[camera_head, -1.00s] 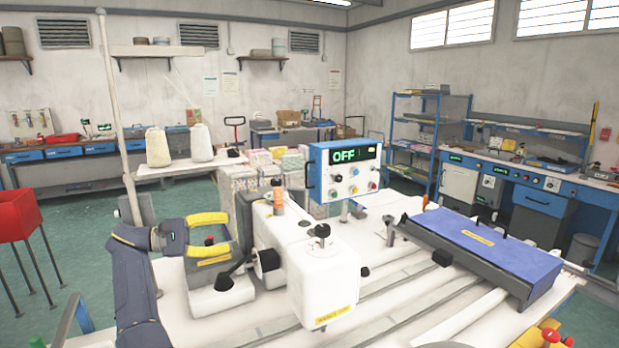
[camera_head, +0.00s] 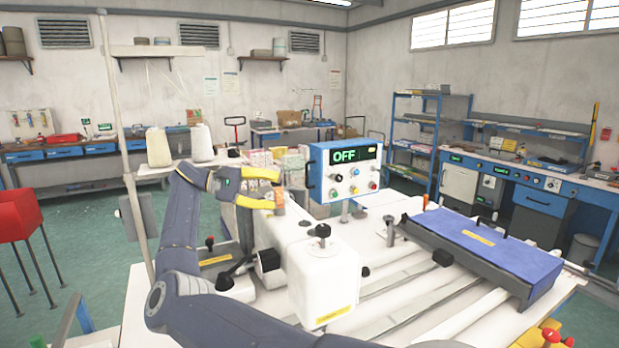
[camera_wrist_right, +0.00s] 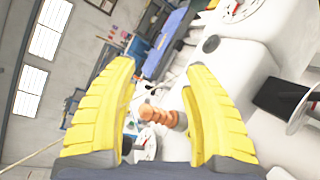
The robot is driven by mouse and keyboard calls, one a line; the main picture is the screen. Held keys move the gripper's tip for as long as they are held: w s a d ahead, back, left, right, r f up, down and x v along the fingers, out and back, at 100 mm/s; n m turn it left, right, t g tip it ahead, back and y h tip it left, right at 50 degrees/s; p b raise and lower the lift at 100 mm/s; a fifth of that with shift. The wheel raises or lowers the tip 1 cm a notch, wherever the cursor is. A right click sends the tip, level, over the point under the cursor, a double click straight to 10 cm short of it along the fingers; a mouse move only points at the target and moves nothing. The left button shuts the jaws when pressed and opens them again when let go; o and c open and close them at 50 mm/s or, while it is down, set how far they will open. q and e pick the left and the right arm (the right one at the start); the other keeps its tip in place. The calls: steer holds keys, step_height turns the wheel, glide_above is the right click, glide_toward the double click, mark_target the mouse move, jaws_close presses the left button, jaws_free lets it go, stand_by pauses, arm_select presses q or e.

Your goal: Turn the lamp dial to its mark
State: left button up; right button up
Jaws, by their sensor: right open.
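A blue-sided control box (camera_head: 345,172) with a lit display reading OFF stands behind the white sewing machine (camera_head: 322,275). Small knobs and coloured buttons sit on its white front; I cannot tell which one is the lamp dial. My right gripper (camera_head: 274,189) is open and empty, up at the machine's back left, left of the box. An orange ridged piece (camera_head: 279,196) on top of the machine is near its fingertips. In the right wrist view this orange piece (camera_wrist_right: 158,115) shows between the spread yellow fingers (camera_wrist_right: 158,68), with no clear contact. My left gripper is not in view.
A long blue-topped case (camera_head: 485,245) lies on the white table to the right. White thread cones (camera_head: 202,143) stand at the left behind the arm, beside a tall pole (camera_head: 115,130). A black knob (camera_head: 323,231) sticks up from the machine's top.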

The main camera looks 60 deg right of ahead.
steer(key=s+d+r+m+y, duration=0.1)
steer(key=s+d, duration=0.1)
steer(key=d, duration=0.3)
steer(key=s+d+r+m+t+y, duration=0.1)
steer(key=s+d, duration=0.2)
steer(key=d, duration=0.2)
steer(key=shift+s+d+r, duration=0.25)
steer(key=shift+s+d, duration=0.05)
steer(key=shift+d, duration=0.05)
